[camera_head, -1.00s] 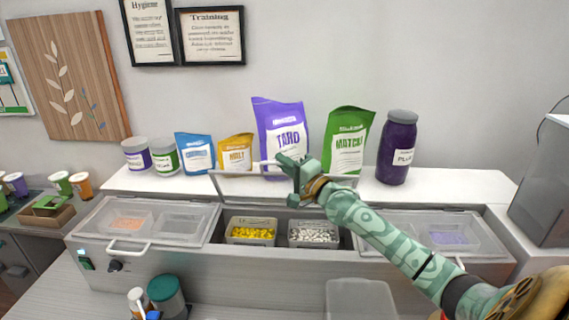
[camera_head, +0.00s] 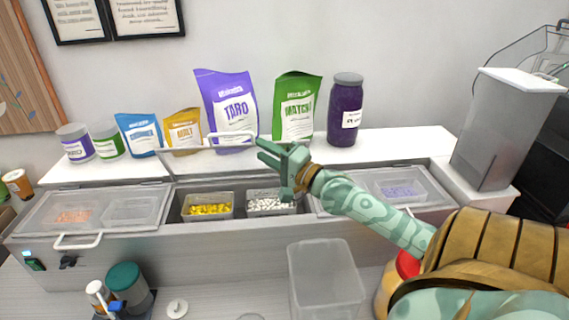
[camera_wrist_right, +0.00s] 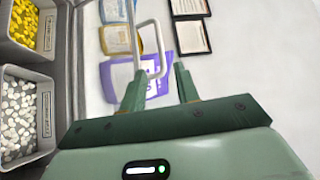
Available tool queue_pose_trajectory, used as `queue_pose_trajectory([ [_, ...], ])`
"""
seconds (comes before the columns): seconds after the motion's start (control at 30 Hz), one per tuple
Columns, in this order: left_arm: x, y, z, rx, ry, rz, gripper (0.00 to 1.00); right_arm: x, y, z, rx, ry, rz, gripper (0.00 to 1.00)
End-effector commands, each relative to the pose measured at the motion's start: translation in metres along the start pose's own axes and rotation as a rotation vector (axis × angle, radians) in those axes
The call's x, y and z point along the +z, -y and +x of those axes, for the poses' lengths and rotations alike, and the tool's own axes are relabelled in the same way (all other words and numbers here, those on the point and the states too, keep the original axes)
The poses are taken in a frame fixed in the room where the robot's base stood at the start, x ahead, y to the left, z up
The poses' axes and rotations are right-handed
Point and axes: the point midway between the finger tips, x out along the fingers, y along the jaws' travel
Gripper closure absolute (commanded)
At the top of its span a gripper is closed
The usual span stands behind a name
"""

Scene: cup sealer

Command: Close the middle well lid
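The middle well lid is open and tilted up behind the middle well, with its white handle (camera_head: 232,136) along the top. The handle also shows in the wrist view (camera_wrist_right: 153,32). The middle well holds a tub of yellow pieces (camera_head: 208,207) and a tub of white pieces (camera_head: 270,203). My right gripper (camera_head: 264,152) is at the right end of the handle. In the wrist view its fingers (camera_wrist_right: 158,85) are apart, with the handle's bent end just beyond and partly between the tips; contact is unclear. My left gripper is not in view.
Closed clear lids cover the left well (camera_head: 95,208) and the right well (camera_head: 385,187). Pouches, including a purple taro pouch (camera_head: 230,105) and a green matcha pouch (camera_head: 297,105), stand behind the lid. A clear container (camera_head: 325,280) is in front.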

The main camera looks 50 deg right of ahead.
Motion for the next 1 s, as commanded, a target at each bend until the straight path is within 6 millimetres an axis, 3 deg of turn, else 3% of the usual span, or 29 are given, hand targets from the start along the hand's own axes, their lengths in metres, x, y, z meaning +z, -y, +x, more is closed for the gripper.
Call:
queue_pose_trajectory([
  [0.1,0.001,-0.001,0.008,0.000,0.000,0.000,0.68,0.001,-0.004,-0.026,0.005,0.002,-0.001,0.68],
  [0.3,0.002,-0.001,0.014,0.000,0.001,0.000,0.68,0.000,-0.002,-0.050,0.001,0.000,0.000,0.68],
  [0.7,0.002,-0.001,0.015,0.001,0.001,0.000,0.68,0.000,0.000,-0.056,-0.001,0.000,0.000,0.68],
  [0.77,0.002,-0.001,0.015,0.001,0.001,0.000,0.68,-0.001,0.002,-0.056,-0.004,-0.001,0.000,0.85],
  [0.8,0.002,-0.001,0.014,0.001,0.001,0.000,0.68,-0.002,0.006,-0.053,-0.013,-0.002,-0.001,0.96],
  [0.83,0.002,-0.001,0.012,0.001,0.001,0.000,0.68,-0.003,0.012,-0.050,-0.027,-0.005,-0.003,1.00],
  [0.93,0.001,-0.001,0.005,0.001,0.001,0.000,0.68,-0.012,0.049,-0.035,-0.115,-0.030,0.002,1.00],
  [1.0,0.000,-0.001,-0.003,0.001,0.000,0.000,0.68,-0.022,0.088,-0.019,-0.211,-0.063,0.019,1.00],
])
